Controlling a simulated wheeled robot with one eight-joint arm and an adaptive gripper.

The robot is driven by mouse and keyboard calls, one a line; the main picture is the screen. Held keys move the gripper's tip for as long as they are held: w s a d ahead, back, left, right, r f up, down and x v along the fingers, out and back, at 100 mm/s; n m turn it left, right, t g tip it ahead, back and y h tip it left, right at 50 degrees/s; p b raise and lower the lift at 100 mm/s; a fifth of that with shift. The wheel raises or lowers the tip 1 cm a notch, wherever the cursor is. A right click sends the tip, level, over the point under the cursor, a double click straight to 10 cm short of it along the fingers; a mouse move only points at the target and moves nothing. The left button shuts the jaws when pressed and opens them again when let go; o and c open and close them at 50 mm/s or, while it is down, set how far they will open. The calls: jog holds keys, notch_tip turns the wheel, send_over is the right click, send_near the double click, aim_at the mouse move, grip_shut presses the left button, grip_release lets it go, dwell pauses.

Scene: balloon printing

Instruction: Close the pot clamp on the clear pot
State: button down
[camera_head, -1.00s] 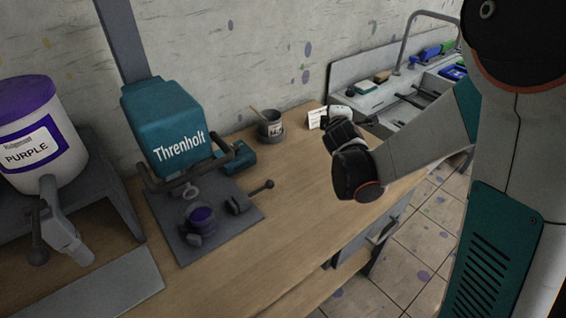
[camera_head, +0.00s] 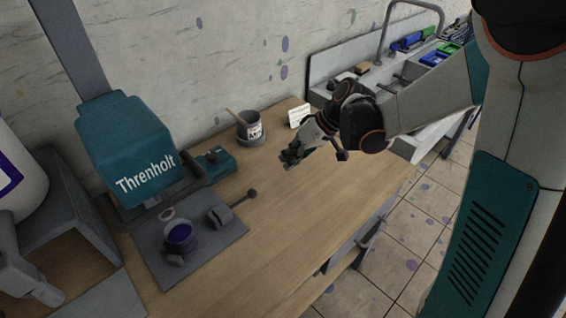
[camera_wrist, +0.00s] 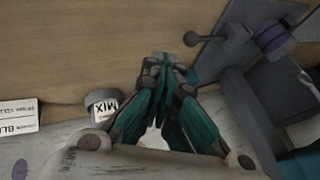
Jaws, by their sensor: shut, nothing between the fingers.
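The clear pot (camera_head: 180,236) holds purple ink and stands on a grey base plate (camera_head: 205,252) under the teal Threnholt machine (camera_head: 135,155). The pot clamp (camera_head: 220,215) sits on the plate to the right of the pot, apart from it, with its ball-ended lever (camera_head: 252,194) pointing up and right. My gripper (camera_head: 290,160) is above the wooden table, right of and beyond the lever, not touching it. In the wrist view my gripper (camera_wrist: 165,64) is shut and empty. There the lever knob (camera_wrist: 191,39) and the pot (camera_wrist: 271,36) show to its right.
A grey ink can with a stick (camera_head: 249,129) and a small white card (camera_head: 298,116) stand at the back of the table. A teal block (camera_head: 214,165) lies beside the machine. A purple-labelled bucket (camera_head: 18,175) is at the left. The table's middle is clear.

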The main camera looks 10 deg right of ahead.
aim_at(249, 195)
jog(key=b+x, duration=0.2)
jog(key=x, duration=0.6)
jog(key=shift+w+f+b, duration=0.1)
jog(key=shift+f+b, duration=0.25)
jog(key=shift+b, duration=0.05)
jog(key=shift+s+a+f+b, duration=0.1)
jog(key=shift+s+a+b, duration=0.15)
jog(key=shift+a, duration=0.3)
jog(key=shift+s+a+b, duration=0.1)
jog(key=shift+s+a, duration=0.2)
jog(key=shift+a, duration=0.3)
jog(key=shift+s+a, duration=0.2)
jog(key=shift+a, duration=0.4)
jog(key=s+a, duration=0.1)
jog(key=a, duration=0.1)
jog(key=s+a, duration=0.2)
jog(key=shift+a, duration=0.15)
jog(key=shift+w, duration=0.1)
